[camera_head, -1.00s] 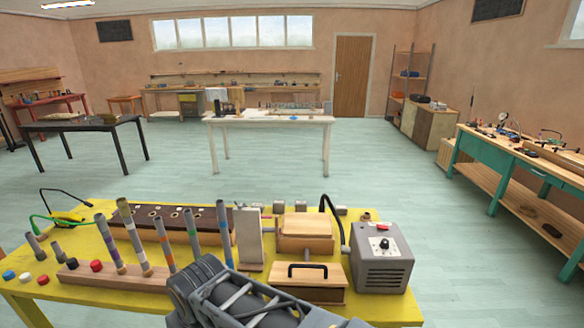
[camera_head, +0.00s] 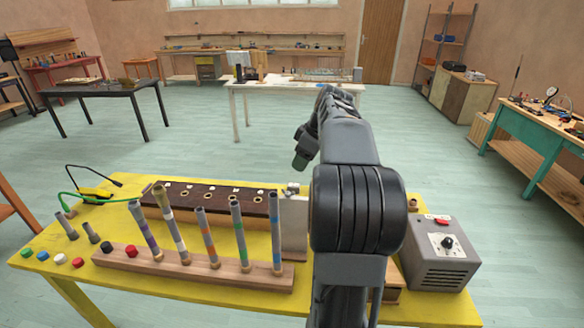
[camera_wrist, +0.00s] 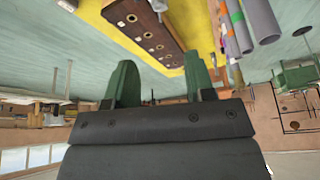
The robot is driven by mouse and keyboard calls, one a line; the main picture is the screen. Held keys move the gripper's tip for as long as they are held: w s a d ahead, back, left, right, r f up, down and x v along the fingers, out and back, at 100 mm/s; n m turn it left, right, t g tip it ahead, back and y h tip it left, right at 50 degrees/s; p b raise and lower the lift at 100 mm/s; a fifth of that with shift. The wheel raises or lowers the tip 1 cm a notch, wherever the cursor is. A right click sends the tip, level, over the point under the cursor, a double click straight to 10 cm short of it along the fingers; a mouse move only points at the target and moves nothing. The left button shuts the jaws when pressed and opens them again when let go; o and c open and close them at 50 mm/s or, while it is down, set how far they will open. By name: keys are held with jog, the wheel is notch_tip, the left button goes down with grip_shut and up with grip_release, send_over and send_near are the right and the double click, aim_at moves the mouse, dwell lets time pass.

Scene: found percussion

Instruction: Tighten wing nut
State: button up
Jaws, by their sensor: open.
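I cannot make out a wing nut in either view. A small metallic fitting (camera_head: 292,188) shows at the top of an upright pale plate (camera_head: 294,218) on the yellow table, but it is too small to identify. My gripper (camera_wrist: 160,82) is open and empty, its two green fingers apart in the wrist view. In the head view my gripper (camera_head: 301,160) hangs beyond the far edge of the yellow table, above floor level. My arm crosses the table's right half and hides part of the plate and the wooden boxes behind it.
The yellow table (camera_head: 190,300) bears a rack of upright tubes (camera_head: 180,268), a dark board with holes (camera_head: 210,198), coloured caps and a grey control box (camera_head: 441,255). In the wrist view the dark board (camera_wrist: 140,25) and tubes (camera_wrist: 240,22) appear inverted.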

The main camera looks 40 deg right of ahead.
aim_at(287, 192)
jog(key=p+x, duration=0.1)
jog(key=x, duration=1.2)
jog(key=shift+d, duration=0.1)
jog(key=shift+c, duration=0.2)
grip_shut()
jog(key=shift+m+h+b, duration=0.3)
jog(key=shift+m+b, duration=0.05)
jog(key=shift+m, duration=0.35)
jog(key=shift+m+t+h, duration=0.3)
jog(key=shift+m+h, duration=0.2)
jog(key=shift+m, duration=0.8)
jog(key=shift+m+h+p, duration=0.4)
jog(key=shift+m+h, duration=0.3)
jog(key=shift+m, duration=1.3)
